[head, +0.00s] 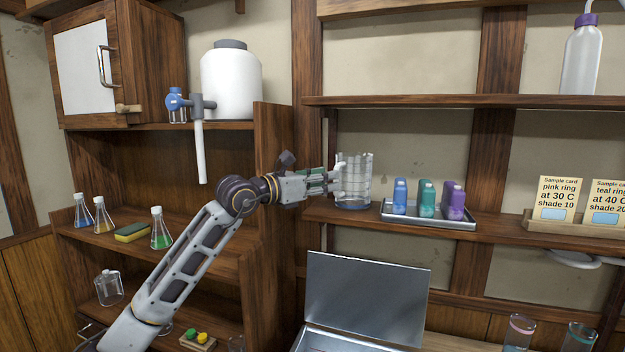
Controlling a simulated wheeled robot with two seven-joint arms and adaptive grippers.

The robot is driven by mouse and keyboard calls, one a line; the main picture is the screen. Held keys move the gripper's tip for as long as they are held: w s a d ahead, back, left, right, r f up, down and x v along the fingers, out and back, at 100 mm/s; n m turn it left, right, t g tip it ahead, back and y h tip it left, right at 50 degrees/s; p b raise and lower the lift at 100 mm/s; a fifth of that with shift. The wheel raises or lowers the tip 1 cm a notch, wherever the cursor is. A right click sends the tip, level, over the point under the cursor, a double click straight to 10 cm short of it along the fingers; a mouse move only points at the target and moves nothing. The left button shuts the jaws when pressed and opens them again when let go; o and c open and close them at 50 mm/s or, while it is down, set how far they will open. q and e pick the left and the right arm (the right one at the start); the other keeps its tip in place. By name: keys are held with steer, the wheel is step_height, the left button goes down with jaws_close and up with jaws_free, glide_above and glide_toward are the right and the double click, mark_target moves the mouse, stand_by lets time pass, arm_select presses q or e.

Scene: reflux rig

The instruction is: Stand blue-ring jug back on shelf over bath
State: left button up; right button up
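A clear glass jug (356,182) is at the left end of the middle shelf (340,214), above the bath. It is upright, with its base at or very near the shelf board. I cannot make out a blue ring on it. My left gripper (336,176) is at the jug's left side, its fingertips meeting or overlapping the glass. Whether the fingers are closed on it is not clear. The bath (368,296) is a metal box below with its lid raised. My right gripper is not in view.
A metal tray (428,220) with blue, green and purple bottles is right of the jug. Sample cards (558,199) stand farther right. A wooden upright (274,150) is behind my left wrist. Pink-ring (519,332) and teal-ring (579,338) glasses are at bottom right.

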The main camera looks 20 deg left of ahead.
mark_target(349, 181)
arm_select(q)
steer(key=p+x, duration=0.1)
steer(key=x, duration=0.2)
steer(key=shift+w+d, duration=0.2)
steer(key=shift+w, duration=0.05)
steer(key=shift+w+d, duration=0.25)
steer(key=shift+w, duration=0.15)
steer(key=c, duration=0.4)
jaws_close()
steer(key=shift+a, duration=0.15)
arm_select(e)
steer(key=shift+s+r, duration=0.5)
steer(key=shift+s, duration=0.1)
